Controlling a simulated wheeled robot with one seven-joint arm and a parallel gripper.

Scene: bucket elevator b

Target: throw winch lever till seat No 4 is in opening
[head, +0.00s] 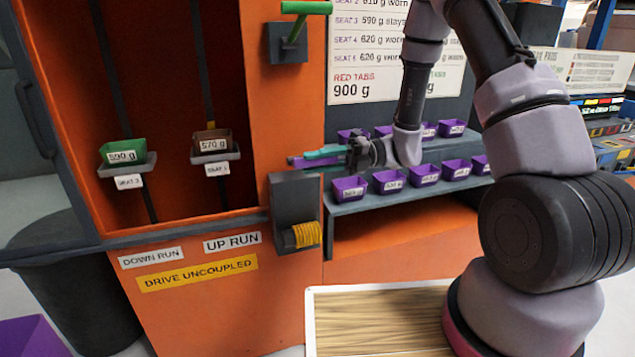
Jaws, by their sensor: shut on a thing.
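In the opening of the orange elevator cabinet, seat 3 (129,182) on the left run carries a green bucket (123,151) marked 590 g. Seat 1 (216,157) on the right run carries a brown bucket (211,142) marked 570 g. No seat 4 label shows in the opening. The dark winch housing (294,203) with a yellow rope drum (304,235) is right of the opening. My gripper (318,157) is just above it, shut on what appears to be the winch lever's grip. Teal and purple parts overlap there, so finger and grip are hard to separate.
A green-handled lever (305,8) sits above on a dark plate (288,43). Purple bins (349,189) stand on shelves at right. Labels read DOWN RUN, UP RUN and DRIVE UNCOUPLED (198,273). A black bin (75,285) stands at left; a wood-grained top (380,320) is in front.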

